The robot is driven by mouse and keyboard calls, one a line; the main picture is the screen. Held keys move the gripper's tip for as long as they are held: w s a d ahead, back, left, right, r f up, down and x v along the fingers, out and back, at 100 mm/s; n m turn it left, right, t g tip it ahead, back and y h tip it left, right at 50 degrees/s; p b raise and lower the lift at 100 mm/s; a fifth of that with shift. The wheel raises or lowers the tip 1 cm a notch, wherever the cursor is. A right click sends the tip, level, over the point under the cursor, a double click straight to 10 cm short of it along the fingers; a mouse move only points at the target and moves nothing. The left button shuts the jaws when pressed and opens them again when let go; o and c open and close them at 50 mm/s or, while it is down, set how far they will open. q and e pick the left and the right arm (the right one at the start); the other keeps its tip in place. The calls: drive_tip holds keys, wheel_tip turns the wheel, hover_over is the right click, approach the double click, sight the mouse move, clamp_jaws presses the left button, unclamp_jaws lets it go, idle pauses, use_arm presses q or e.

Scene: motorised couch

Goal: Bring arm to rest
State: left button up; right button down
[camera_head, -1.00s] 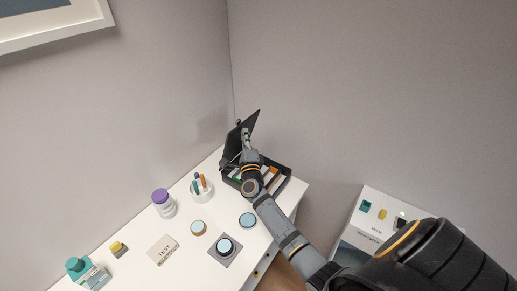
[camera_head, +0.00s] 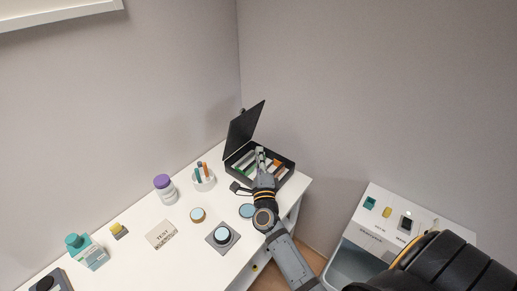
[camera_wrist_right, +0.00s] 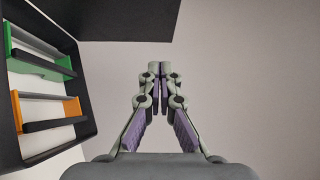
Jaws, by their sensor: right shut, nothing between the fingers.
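My right gripper (camera_head: 260,152) is over the open black box (camera_head: 284,183) at the back corner of the white table. Its fingers are together and empty, as the right wrist view (camera_wrist_right: 157,75) also shows. In that view, the box's compartment with a green-framed item (camera_wrist_right: 38,58) and an orange-framed item (camera_wrist_right: 45,112) lies to the left of the fingers, apart from them. The black lid (camera_head: 244,128) stands open, tilted back. My left gripper is not in view.
The white table (camera_head: 140,262) holds a purple-capped bottle (camera_head: 165,190), a cup of pens (camera_head: 203,178), a grey pad with a round button (camera_head: 222,236), round discs and a teal-capped bottle (camera_head: 87,252). A white unit (camera_head: 385,222) stands at right. Walls close the corner behind.

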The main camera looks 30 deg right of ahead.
drive_tip(key=s+a+n+y, duration=0.1)
drive_tip(key=a+n+y, duration=0.85)
drive_tip(key=n, duration=0.25)
drive_tip(key=s+a+f+n+g+y, duration=0.3)
drive_tip(key=s+f+n+g, duration=0.3)
drive_tip(key=f+n, duration=0.15)
drive_tip(key=s+d+f+n+g+h, duration=0.3)
drive_tip(key=s+d+g, duration=0.15)
drive_tip(key=s, duration=0.45)
drive_tip(key=s+d+f+n+g+h, duration=0.25)
drive_tip(key=s+d+n+g, duration=0.2)
drive_tip(key=s, duration=0.45)
wheel_tip(320, 180, down, 26)
drive_tip(key=s+d+m+g, duration=0.1)
drive_tip(key=s+d, duration=0.1)
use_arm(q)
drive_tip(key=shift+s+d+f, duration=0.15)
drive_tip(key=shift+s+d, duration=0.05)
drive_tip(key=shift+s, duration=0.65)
use_arm(e)
drive_tip(key=s+f+g, duration=0.1)
drive_tip(key=s+f, duration=1.6)
drive_tip(key=s, duration=0.1)
drive_tip(key=shift+s+d+g+y, duration=0.3)
drive_tip(key=shift+d, duration=0.1)
